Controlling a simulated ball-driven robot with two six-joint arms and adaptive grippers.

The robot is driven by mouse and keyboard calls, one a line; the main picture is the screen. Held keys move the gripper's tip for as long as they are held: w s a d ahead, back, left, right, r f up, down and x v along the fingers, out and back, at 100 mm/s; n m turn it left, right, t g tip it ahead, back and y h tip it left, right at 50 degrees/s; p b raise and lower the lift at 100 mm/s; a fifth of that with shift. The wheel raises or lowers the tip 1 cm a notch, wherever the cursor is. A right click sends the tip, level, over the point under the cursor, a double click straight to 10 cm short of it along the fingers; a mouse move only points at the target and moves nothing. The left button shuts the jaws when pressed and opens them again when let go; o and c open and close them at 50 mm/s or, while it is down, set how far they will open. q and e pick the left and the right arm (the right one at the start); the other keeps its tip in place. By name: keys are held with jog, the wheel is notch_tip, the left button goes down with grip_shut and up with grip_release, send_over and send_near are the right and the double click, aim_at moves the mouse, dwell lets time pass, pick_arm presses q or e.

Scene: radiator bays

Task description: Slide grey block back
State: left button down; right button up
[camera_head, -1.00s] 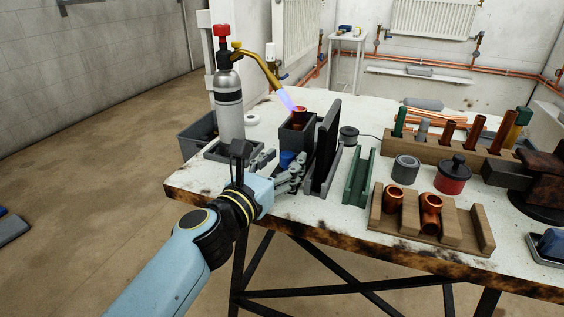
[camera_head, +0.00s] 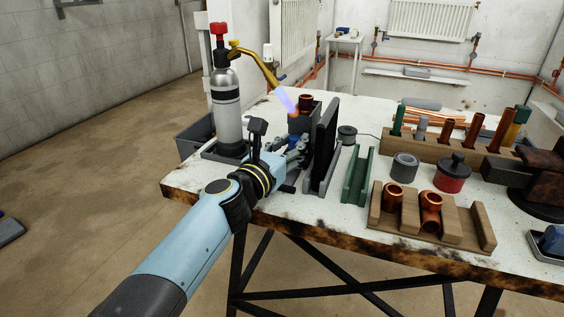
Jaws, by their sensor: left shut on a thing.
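The grey block (camera_head: 301,121) stands on the bench just right of the torch, with a copper fitting (camera_head: 306,103) upright in it. A blue part (camera_head: 292,143), which looks like a handle, shows at the block's near side. My left gripper (camera_head: 295,151) is shut on this blue part, and its fingers hide much of it and the block's lower front. The flame (camera_head: 286,101) from the torch (camera_head: 228,105) points down beside the fitting, towards the block's left edge. My right gripper is not in view.
A dark upright board (camera_head: 326,147) stands close right of my gripper. Beyond it are a green channel (camera_head: 357,176), a grey tin (camera_head: 404,167), a red tin (camera_head: 453,176) and a wooden rack (camera_head: 430,225) with copper fittings. A dark bin (camera_head: 193,137) is at the left.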

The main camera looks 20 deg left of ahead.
aim_at(302, 129)
pick_arm(q)
jog(key=w+b, duration=0.2)
jog(key=w, duration=0.5)
jog(key=shift+w+d+f, duration=0.1)
jog(key=shift+w+f, duration=0.05)
jog(key=shift+w, duration=0.1)
jog(key=shift+w+r, duration=0.1)
jog(key=shift+r, duration=0.15)
jog(key=c, duration=1.4)
grip_release()
jog(key=o, duration=0.4)
jog(key=shift+w+f, duration=0.1)
jog(key=shift+w, duration=0.05)
jog(key=s, duration=0.4)
jog(key=s+a, duration=0.1)
jog(key=s, duration=0.3)
jog(key=s+a, duration=0.1)
jog(key=s, duration=0.3)
jog(key=shift+a, duration=0.15)
